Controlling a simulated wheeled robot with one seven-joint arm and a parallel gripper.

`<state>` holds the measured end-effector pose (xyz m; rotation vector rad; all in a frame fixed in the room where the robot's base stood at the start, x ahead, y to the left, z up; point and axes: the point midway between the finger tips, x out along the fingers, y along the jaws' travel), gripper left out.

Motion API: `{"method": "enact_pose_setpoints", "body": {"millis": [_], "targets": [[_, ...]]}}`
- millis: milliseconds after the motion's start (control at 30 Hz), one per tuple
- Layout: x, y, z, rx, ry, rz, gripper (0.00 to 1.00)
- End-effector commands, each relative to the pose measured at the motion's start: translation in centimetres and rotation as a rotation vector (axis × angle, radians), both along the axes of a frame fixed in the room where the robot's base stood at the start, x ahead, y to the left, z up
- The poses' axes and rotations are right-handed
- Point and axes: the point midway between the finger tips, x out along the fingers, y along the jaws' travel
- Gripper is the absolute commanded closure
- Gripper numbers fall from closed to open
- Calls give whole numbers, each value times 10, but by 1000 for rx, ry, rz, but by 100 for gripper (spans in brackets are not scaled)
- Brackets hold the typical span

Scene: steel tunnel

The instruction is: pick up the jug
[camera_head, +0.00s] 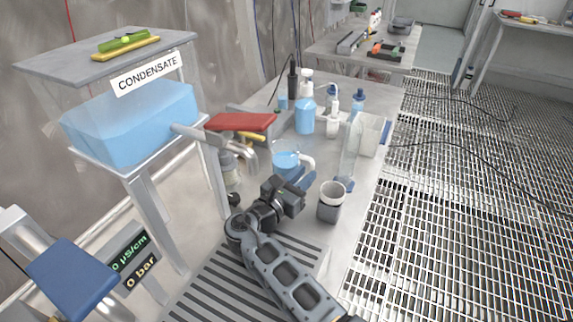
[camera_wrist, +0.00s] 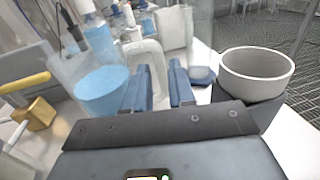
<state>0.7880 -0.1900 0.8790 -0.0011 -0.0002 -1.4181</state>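The jug (camera_head: 287,164) is a clear vessel with blue liquid and a white handle, standing on the grey bench. In the wrist view the jug (camera_wrist: 100,92) is at the left, and its handle (camera_wrist: 145,50) arches just beyond my fingers. My gripper (camera_head: 304,180) is close in front of the jug on its handle side. In the wrist view my gripper (camera_wrist: 160,80) has two blue fingers spread apart with a gap between them. The handle's lower part lines up with that gap; I cannot tell whether it is between the fingertips.
A grey beaker with a white rim (camera_head: 332,194) stands close to the right of my gripper. Several bottles and a blue-filled container (camera_head: 305,117) stand behind the jug. A clear upright panel (camera_head: 351,150) is to the right.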

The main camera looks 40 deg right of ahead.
Motion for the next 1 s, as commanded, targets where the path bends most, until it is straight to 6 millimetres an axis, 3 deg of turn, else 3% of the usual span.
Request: {"method": "enact_pose_setpoints", "body": {"millis": [300, 567, 833, 1000], "targets": [[5, -39, 1, 1, -1, -2, 76], [6, -41, 0, 1, 0, 0, 76], [6, -41, 0, 1, 0, -1, 100], [6, -41, 0, 1, 0, -1, 100]]}}
